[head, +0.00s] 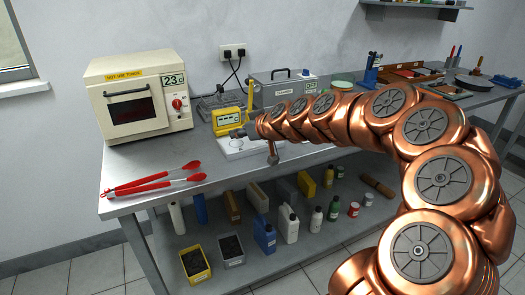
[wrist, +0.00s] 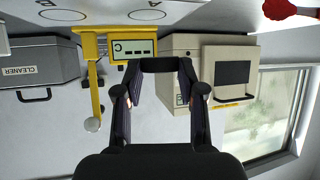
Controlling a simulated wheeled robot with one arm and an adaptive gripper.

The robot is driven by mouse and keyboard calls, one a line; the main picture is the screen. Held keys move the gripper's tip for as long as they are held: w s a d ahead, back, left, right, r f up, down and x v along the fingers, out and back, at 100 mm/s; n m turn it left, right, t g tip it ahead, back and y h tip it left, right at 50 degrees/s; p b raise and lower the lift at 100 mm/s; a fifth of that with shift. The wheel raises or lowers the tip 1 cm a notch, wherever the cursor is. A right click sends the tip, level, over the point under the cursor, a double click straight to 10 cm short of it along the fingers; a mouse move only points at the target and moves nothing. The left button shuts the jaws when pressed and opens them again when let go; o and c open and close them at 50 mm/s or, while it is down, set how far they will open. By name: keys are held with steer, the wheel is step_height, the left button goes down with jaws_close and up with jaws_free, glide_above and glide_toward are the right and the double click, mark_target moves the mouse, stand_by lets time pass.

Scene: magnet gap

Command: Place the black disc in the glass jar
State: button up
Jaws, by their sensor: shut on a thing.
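My gripper (head: 243,131) is in front of the yellow meter, above a white plate on the bench. In the wrist view my gripper (wrist: 160,75) has its two fingers set apart, with a dark flat piece (wrist: 160,64) between their tips. The piece looks like the black disc seen edge-on, though its round face does not show. I cannot make out a glass jar in either view.
The yellow meter (head: 228,121) has an upright post beside it. The white plate (head: 236,148) has marked circles. A cream oven (head: 138,98), red tongs (head: 150,182) and a grey cleaner box (head: 283,90) share the bench. Bottles and bins fill the lower shelf.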

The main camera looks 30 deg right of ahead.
steer(key=s+d+n+y+b, duration=0.1)
steer(key=s+d+b, duration=0.7)
steer(key=s, duration=0.4)
steer(key=shift+s+d+b, duration=0.15)
steer(key=shift+s+b, duration=0.15)
steer(key=shift+b, duration=0.15)
